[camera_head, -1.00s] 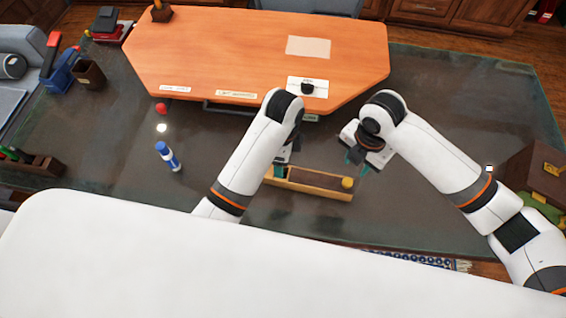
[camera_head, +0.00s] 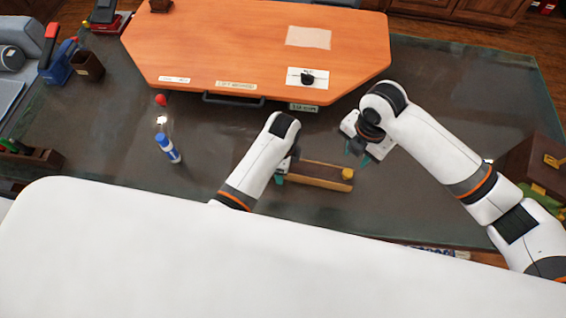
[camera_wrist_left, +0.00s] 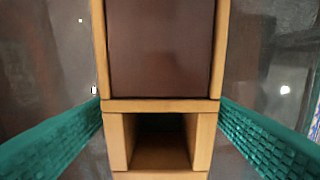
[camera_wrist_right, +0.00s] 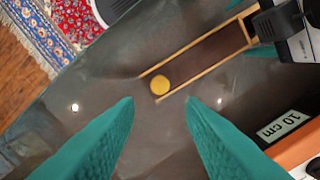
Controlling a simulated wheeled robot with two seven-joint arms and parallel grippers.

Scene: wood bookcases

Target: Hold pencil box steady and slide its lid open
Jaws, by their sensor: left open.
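The pencil box (camera_head: 322,185) is a long light-wood case lying on the dark desk, with a brown lid (camera_wrist_left: 160,50) between its rails. A round yellow knob (camera_head: 347,174) sits at its right end and also shows in the right wrist view (camera_wrist_right: 160,85). My left gripper (camera_head: 285,172) is at the box's left end. In the left wrist view its green fingers stand open on either side of the box, next to a small dark opening (camera_wrist_left: 160,140); contact is unclear. My right gripper (camera_head: 357,155) is open and empty, above and just beyond the knob end.
An orange board (camera_head: 240,50) covers the far part of the desk (camera_head: 450,120). A blue-and-white tube (camera_head: 168,148) and a red ball (camera_head: 160,99) are to the left. A brown box (camera_head: 530,165) stands at the right.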

